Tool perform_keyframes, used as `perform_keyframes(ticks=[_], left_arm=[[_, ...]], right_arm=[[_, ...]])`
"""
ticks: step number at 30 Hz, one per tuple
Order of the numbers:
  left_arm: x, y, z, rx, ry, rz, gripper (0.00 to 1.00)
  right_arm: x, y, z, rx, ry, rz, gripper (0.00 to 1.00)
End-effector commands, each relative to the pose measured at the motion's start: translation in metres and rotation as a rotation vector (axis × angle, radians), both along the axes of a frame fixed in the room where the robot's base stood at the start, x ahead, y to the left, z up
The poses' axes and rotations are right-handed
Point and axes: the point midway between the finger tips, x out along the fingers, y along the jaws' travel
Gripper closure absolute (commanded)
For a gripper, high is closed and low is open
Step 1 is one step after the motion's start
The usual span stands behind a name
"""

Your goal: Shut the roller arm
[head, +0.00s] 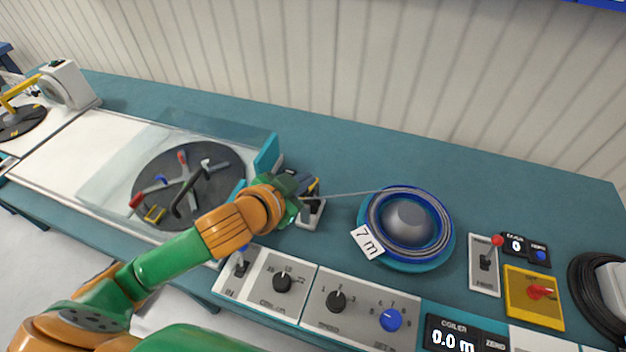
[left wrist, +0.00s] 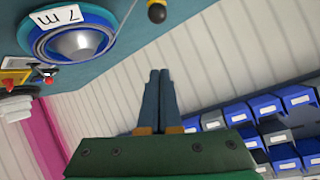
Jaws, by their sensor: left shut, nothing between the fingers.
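The roller arm's unit (head: 312,214) is a small pale base with dark and yellow parts, on the teal bench left of the blue reel. My left gripper (head: 307,185) is over it and hides most of it, so I cannot tell how far the arm is open. A thin line runs from there to the blue reel (head: 378,222) tagged "7 m". In the left wrist view my left gripper (left wrist: 159,75) is shut and empty. A dark knob with a yellow end (left wrist: 157,11) shows beyond its fingertips; I cannot tell if they touch. My right gripper is out of view.
A clear guard (head: 125,150) covers part of the dark turntable (head: 155,190) at left. A control panel (head: 315,290) with knobs runs along the front. A red-handled lever (head: 486,262) and a yellow switch box (head: 534,297) stand right. The bench behind the reel is clear.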

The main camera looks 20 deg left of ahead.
Motion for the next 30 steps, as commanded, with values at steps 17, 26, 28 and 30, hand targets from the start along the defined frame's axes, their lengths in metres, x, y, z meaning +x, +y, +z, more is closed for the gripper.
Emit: perform_keyframes(ticks=[17, 26, 28, 30], left_arm=[[0.046, 0.002, -0.059, -0.003, 0.002, 0.003, 1.00], [0.041, 0.005, -0.064, -0.005, -0.001, 0.001, 1.00], [0.041, 0.005, -0.064, -0.005, -0.001, 0.001, 1.00], [0.041, 0.005, -0.064, -0.005, -0.001, 0.000, 1.00]], right_arm=[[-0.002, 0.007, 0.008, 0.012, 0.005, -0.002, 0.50], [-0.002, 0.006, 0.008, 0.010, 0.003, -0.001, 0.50], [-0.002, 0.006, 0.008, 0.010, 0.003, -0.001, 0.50], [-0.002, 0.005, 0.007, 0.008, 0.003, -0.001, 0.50]])
